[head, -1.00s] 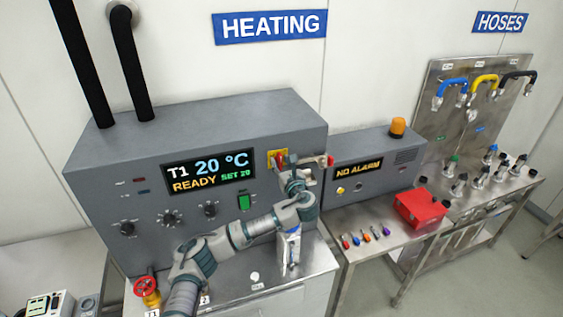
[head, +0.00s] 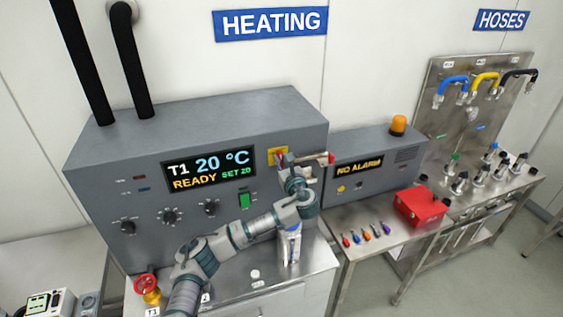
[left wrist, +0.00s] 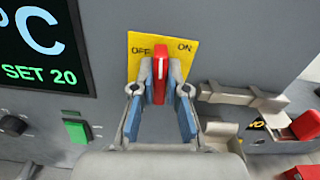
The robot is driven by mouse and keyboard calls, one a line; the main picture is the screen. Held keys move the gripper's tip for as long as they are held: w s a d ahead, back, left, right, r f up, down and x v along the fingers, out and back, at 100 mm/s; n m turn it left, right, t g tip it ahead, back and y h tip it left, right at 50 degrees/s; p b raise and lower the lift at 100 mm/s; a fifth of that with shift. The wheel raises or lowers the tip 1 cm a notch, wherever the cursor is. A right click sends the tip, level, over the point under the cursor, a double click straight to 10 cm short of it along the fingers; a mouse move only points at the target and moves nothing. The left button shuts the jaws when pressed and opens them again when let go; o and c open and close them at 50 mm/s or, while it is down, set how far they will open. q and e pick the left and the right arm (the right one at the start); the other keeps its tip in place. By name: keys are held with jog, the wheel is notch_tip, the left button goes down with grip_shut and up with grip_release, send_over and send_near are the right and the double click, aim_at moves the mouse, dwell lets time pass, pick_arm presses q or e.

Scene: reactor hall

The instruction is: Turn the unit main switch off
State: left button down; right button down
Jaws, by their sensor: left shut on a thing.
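The unit main switch is a red handle (left wrist: 159,78) on a yellow plate (left wrist: 172,42) marked OFF at left and ON at right. In the left wrist view the handle stands about upright, its white line between the two words. My left gripper (left wrist: 160,92) is shut on the handle, with its fingers on both sides. In the head view my left gripper (head: 285,167) covers most of the switch; the yellow plate (head: 271,156) and a little red show behind it. My right gripper is not in view.
The heating unit's display (head: 208,170) reads T1 20 °C, READY, SET 20. A green switch (head: 244,200) and several black knobs (head: 170,216) sit below it. A red-ended fitting (head: 330,159) is close on the gripper's right. The alarm box (head: 372,165) reads NO ALARM.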

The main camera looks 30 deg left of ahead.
pick_arm(q)
jog(key=shift+s+a+f+n+b, duration=0.15)
jog(key=shift+n+b, duration=0.95)
jog(key=shift+n, duration=1.65)
jog(key=shift+w+d+f+n+b, duration=0.1)
jog(key=shift+f+n+b, duration=0.2)
jog(key=shift+n+b, duration=1.6)
jog(key=shift+s+a+f+n+b, duration=0.1)
jog(key=shift+f+n+b, duration=0.15)
jog(key=shift+n, duration=3.3)
jog(key=c, duration=1.2)
grip_release()
jog(key=shift+s+r, duration=0.1)
jog(key=shift+r, duration=0.15)
jog(key=v, duration=1.2)
